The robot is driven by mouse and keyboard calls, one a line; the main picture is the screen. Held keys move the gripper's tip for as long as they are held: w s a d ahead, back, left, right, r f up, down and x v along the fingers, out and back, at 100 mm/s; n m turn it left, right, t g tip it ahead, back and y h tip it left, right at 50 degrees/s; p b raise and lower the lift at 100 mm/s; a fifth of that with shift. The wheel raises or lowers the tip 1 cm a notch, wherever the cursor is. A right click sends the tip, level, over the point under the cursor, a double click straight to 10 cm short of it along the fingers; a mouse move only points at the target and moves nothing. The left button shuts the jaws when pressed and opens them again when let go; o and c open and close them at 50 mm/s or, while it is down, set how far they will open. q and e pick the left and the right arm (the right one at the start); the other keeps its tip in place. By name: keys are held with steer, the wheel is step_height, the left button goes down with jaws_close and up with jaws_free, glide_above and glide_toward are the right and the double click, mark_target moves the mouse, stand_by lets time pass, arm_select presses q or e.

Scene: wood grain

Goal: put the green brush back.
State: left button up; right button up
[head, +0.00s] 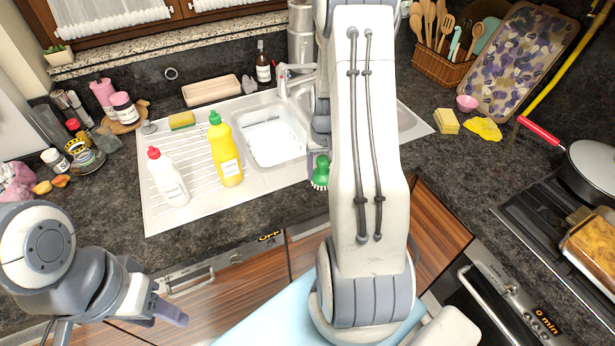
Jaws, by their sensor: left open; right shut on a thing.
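The green brush (321,172) is at the front edge of the sink area, just left of my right arm, with its bristles pointing down. My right gripper (317,150) is shut on it from above; my own arm hides much of the gripper. I cannot tell whether the brush touches the sink rim. My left gripper (172,312) is open and empty at the lower left, in front of the counter and well away from the brush.
The sink basin (270,142) lies behind the brush. A yellow bottle (226,155) and a white bottle (170,180) stand on the drainboard (207,190). A tap (284,80), dark bottle (263,66) and beige tray (211,90) are behind. A pan (590,165) is right.

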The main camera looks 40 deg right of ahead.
steer(key=w+f, duration=0.1)
steer(key=w+a, duration=0.1)
steer(key=w, duration=0.1)
steer(key=w+f+p, duration=0.1)
steer(key=shift+w+a+f, duration=0.15)
steer(key=shift+a+f, duration=0.2)
step_height(320, 180, down, 4)
steer(key=shift+r+p, duration=0.15)
steer(key=shift+p, duration=0.8)
steer(key=shift+f, duration=0.2)
steer(key=shift+f, duration=0.25)
steer(key=o, duration=1.4)
steer(key=shift+r, duration=0.1)
steer(key=shift+c, duration=0.2)
steer(key=shift+r, duration=0.1)
